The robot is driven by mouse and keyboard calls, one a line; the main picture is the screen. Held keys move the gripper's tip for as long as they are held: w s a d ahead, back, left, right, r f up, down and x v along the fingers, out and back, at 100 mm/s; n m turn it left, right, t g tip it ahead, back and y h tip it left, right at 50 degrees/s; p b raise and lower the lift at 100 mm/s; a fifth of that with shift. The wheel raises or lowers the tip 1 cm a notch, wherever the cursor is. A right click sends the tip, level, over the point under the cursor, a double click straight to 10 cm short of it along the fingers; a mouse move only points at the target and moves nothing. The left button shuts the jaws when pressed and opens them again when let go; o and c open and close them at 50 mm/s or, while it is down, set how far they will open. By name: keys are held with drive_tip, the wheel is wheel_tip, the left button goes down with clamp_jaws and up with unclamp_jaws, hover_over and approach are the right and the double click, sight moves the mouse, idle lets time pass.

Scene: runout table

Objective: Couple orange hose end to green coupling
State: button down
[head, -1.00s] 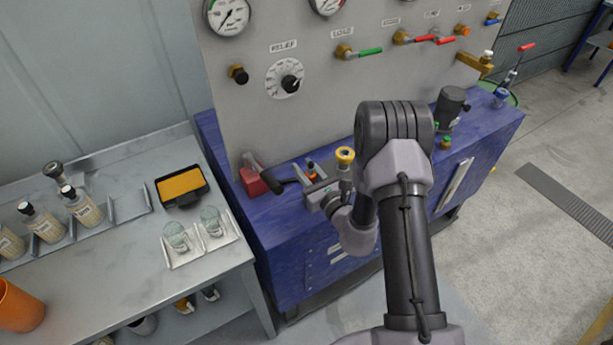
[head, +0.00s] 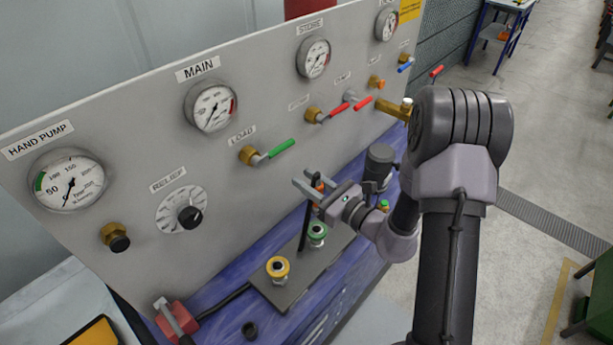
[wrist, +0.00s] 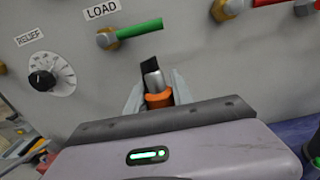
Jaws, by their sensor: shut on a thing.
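The orange-banded hose end (head: 318,184) is between the fingers of my gripper (head: 306,180), which is shut on it. In the wrist view the orange band (wrist: 158,99) sits between the fingertips (wrist: 155,90), with a metal part and black tip above it. The black hose hangs down from the gripper. The green coupling (head: 317,232) stands on a grey plate, below my gripper in the picture and apart from the hose end. The hose passes just left of it in the picture.
A yellow-ringed coupling (head: 278,268) stands on the same plate (head: 297,284). The gauge panel (head: 130,150) rises behind, with a green-handled LOAD valve (head: 268,153) near my gripper. A dark cylinder (head: 379,163) stands to the right. A red hand pump (head: 176,316) is at left.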

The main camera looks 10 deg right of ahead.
drive_tip(key=f+b, duration=0.1)
drive_tip(key=b, duration=0.1)
drive_tip(key=f+b, duration=0.1)
drive_tip(key=f, duration=0.1)
drive_tip(key=f+b, duration=0.2)
drive_tip(key=shift+s+d+f+b, duration=0.1)
drive_tip(key=shift+s+f+b, duration=0.05)
drive_tip(key=shift+s+b, duration=0.2)
drive_tip(key=shift+f+b, duration=2.3)
drive_tip(key=shift+b, duration=0.15)
idle(1.4)
drive_tip(key=c, duration=1)
unclamp_jaws()
drive_tip(key=shift+c, duration=0.2)
drive_tip(key=p+v, duration=0.1)
drive_tip(key=v, duration=1.6)
drive_tip(key=shift+d+p, duration=0.15)
drive_tip(key=shift+p, duration=0.15)
drive_tip(key=shift+s, duration=0.15)
